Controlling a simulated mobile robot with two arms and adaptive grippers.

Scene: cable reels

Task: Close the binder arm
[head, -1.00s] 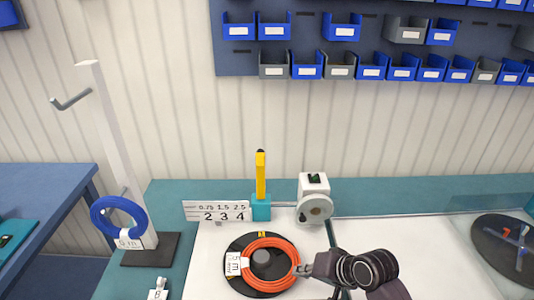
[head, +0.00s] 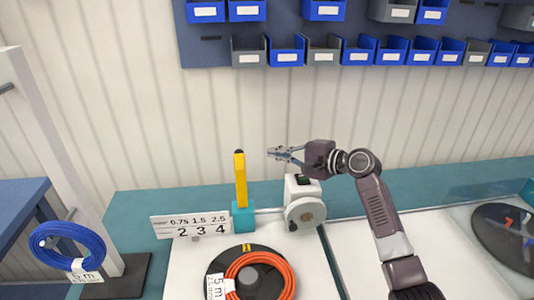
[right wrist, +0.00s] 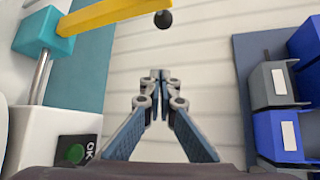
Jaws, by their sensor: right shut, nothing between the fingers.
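The binder arm (head: 240,180) is a yellow lever standing upright on a teal block (head: 243,217) at the back of the white work surface. In the right wrist view the yellow arm (right wrist: 110,17) runs across the top left, with a black knob (right wrist: 163,19) at its end. My right gripper (head: 270,153) is to the right of the arm's top, pointing left, with a visible gap between them in the picture. Its fingers (right wrist: 160,75) are together and hold nothing. My left gripper is not in view.
An orange cable coil (head: 288,270) lies on a black disc in front. A numbered sign (head: 190,226) stands left. Blue and grey bins (head: 287,50) hang above.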

